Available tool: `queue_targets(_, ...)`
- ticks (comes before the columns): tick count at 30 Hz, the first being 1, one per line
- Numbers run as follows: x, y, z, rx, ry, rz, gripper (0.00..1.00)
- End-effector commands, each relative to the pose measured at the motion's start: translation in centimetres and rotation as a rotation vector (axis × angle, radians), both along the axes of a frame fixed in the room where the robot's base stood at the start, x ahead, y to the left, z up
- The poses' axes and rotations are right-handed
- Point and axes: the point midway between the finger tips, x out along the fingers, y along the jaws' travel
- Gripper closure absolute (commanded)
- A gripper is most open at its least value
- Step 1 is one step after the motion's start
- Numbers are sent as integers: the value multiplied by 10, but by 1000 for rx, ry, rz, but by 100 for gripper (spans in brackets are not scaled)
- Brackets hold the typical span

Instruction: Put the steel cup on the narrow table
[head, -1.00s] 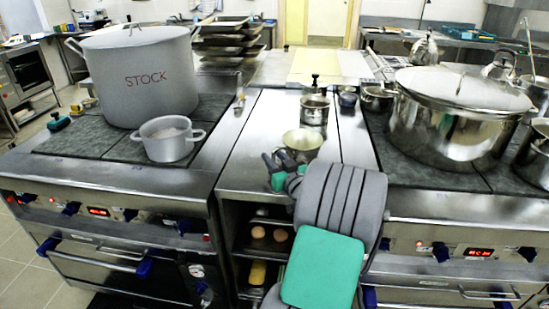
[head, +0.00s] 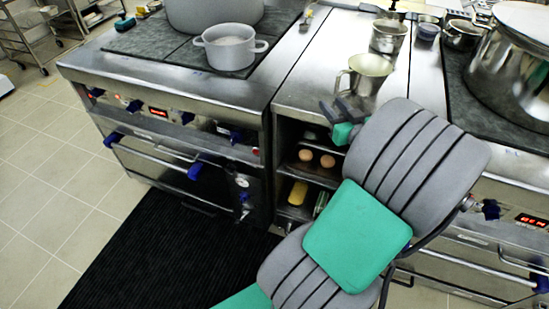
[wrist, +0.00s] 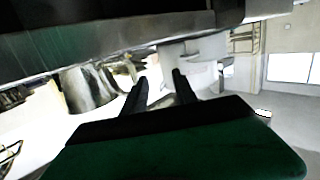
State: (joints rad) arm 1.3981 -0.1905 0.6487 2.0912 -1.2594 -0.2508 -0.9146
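A steel cup (head: 366,76) with a side handle on its left stands upright near the front of the steel worktop between two stoves. My gripper (head: 338,106) is at the worktop's front edge, just below and left of the cup in the head view. Its two dark fingers are apart with nothing visible between them, also in the wrist view (wrist: 159,84). The fingertips look apart from the cup handle, but the exact gap is unclear. A shiny steel vessel (wrist: 86,90) shows left of the fingers in the wrist view; I cannot tell which one. No separate narrow table is clearly identifiable.
A taller steel pot (head: 388,38) stands behind the cup. A grey two-handled pot (head: 230,50) is on the left stove; a large steel pot (head: 512,70) is on the right stove. Open shelves lie under the worktop. A black mat (head: 165,255) and clear tiled floor are at left.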

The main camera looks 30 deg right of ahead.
Motion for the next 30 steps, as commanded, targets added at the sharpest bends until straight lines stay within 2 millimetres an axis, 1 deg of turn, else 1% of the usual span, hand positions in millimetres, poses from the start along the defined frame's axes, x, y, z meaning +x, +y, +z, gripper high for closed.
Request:
queue_targets(1,23,35,-10,13,74,95,66)
queue_targets(2,34,58,-19,28,135,152,66)
queue_targets(3,46,90,-33,46,223,224,66)
queue_targets(5,55,138,-54,71,373,318,66)
queue_targets(6,55,170,-67,82,480,370,66)
queue_targets(8,46,212,-83,94,639,420,66)
queue_targets(9,35,235,-91,97,742,434,66)
queue_targets(11,15,264,-99,97,884,431,66)
queue_targets(12,0,279,-101,97,969,414,66)
queue_targets(15,-39,304,-100,99,1133,335,66)
queue_targets(18,-69,315,-96,109,1224,256,66)
queue_targets(19,-75,316,-94,113,1240,237,66)
queue_targets(22,-85,315,-93,123,1267,200,66)
queue_targets(30,-86,315,-92,125,1272,196,66)
